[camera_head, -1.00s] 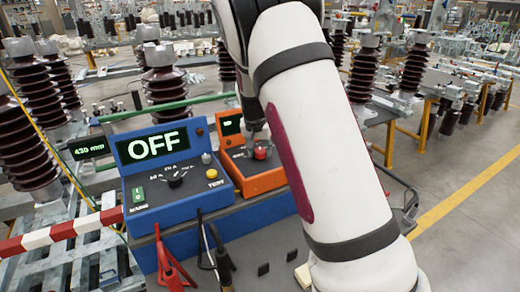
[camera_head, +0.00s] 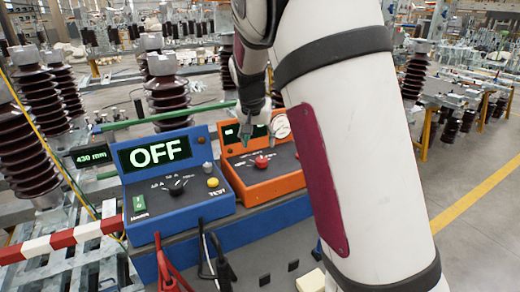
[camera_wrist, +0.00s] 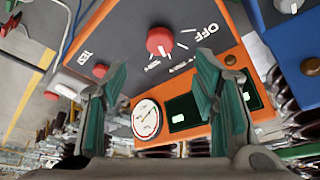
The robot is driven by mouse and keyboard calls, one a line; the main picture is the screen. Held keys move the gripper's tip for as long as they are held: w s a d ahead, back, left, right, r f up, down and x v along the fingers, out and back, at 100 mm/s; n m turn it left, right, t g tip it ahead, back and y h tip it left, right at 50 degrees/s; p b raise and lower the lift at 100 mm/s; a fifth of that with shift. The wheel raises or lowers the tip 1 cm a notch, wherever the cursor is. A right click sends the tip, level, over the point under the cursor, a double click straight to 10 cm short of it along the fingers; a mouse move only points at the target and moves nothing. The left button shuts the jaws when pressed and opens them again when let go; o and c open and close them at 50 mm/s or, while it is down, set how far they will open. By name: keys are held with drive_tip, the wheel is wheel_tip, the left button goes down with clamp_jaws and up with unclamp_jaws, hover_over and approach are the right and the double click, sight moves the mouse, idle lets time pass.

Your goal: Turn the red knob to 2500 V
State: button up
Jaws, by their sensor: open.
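The red knob (camera_head: 262,161) sits on the sloped dark panel of an orange box (camera_head: 289,183). In the wrist view the knob (camera_wrist: 160,41) lies beyond my fingertips, with white scale marks around it and OFF printed to one side. A white line shows on the knob, but the scale values are too small to read. My gripper (camera_wrist: 163,72) is open and empty, its two green-faced fingers wide apart with the knob between them in the picture. In the head view my gripper (camera_head: 257,138) is above the knob, apart from it.
The orange box has a round gauge (camera_wrist: 147,118), a small green display (camera_wrist: 185,112) and a red button (camera_wrist: 100,70). A blue box (camera_head: 182,208) reading OFF stands close on the left. Red and black leads (camera_head: 170,270) hang in front. Brown insulators stand behind.

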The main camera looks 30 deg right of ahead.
drive_tip(key=shift+v, duration=1.1)
drive_tip(key=s+a+r+n+y, duration=0.1)
drive_tip(key=s+a+r, duration=0.2)
drive_tip(key=s, duration=0.3)
drive_tip(key=s+a+r+n+t+y, duration=0.1)
drive_tip(key=s+a+r+n, duration=0.1)
drive_tip(key=s, duration=0.4)
drive_tip(key=s+a+r+n+y, duration=0.1)
drive_tip(key=s+a+r, duration=0.2)
drive_tip(key=s, duration=0.3)
drive_tip(key=s+a+n, duration=0.2)
drive_tip(key=s, duration=0.5)
drive_tip(key=s+a+f+n+t, duration=0.1)
drive_tip(key=s+a+n, duration=0.1)
drive_tip(key=s, duration=0.5)
drive_tip(key=shift+s+a, duration=0.35)
drive_tip(key=shift+s, duration=0.05)
